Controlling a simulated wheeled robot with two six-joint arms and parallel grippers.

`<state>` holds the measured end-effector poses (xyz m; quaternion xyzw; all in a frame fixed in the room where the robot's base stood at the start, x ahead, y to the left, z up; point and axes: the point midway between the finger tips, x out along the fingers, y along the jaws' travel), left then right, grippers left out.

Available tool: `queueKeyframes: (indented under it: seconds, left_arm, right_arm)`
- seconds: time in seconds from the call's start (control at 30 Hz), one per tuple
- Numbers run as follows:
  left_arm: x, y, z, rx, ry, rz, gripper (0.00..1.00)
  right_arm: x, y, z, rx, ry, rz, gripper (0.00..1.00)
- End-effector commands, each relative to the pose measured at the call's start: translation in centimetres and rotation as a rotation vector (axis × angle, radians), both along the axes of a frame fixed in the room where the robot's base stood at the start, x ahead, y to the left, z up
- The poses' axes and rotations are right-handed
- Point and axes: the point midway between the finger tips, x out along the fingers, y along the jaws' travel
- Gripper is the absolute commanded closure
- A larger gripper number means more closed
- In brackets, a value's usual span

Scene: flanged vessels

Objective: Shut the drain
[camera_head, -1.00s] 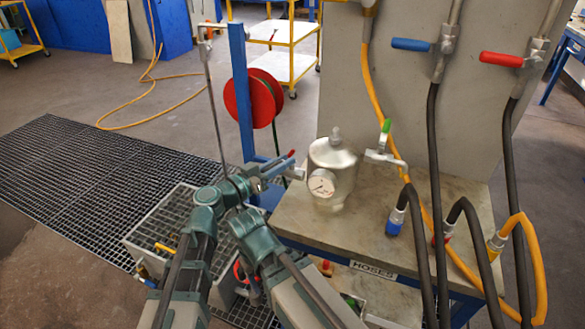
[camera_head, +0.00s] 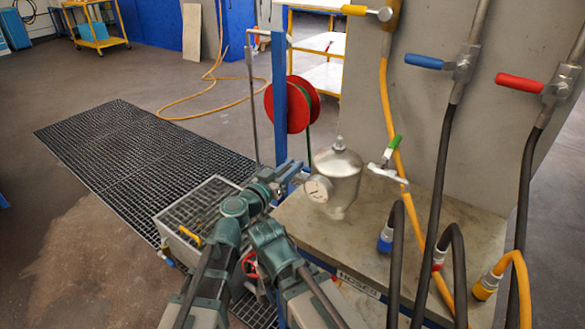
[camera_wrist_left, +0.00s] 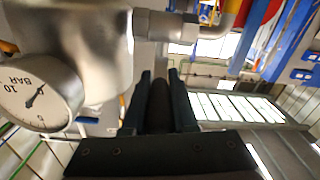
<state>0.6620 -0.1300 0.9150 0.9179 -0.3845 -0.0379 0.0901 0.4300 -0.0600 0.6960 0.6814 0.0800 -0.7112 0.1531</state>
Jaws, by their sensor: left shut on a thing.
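A shiny metal vessel (camera_head: 338,178) with a knob on top stands on the bench. Its round white pressure gauge (camera_head: 318,189) faces me, and the gauge also shows in the left wrist view (camera_wrist_left: 38,92). My left gripper (camera_head: 288,172) is just left of the vessel, near the blue post. In the left wrist view, its two dark fingers (camera_wrist_left: 160,100) are shut on a dark, rod-like handle (camera_wrist_left: 159,103); which valve it belongs to is not clear. A metal pipe fitting (camera_wrist_left: 168,27) runs from the vessel there. My right gripper is not visible; only the right arm shows.
A green-handled valve (camera_head: 390,158) is on the vessel's right. Blue (camera_head: 424,61) and red (camera_head: 520,82) levers sit on pipes at the panel. Hoses hang over the bench (camera_head: 330,238). A blue post (camera_head: 280,95) and red reel (camera_head: 302,104) stand behind. A floor grating (camera_head: 110,150) lies left.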

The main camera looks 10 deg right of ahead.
Motion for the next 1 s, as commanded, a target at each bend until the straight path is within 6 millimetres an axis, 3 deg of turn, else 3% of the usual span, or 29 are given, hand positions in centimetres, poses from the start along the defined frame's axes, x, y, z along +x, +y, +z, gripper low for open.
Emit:
queueKeyframes:
  seconds: [0.27,0.3,0.47,1.0]
  left_arm:
    - [0.0,0.0,0.0,-0.002,0.001,0.001,1.0]
    - [0.0,0.0,0.0,-0.002,0.001,0.001,0.71]
    - [0.0,0.0,0.0,-0.001,0.001,0.0,0.44]
    - [-1.0,0.6,0.0,-0.001,0.001,0.0,0.44]
  right_arm:
    - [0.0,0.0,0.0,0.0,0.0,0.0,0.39]
    - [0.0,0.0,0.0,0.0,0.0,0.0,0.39]
    - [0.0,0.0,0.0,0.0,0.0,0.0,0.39]
    - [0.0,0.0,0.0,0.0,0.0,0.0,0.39]
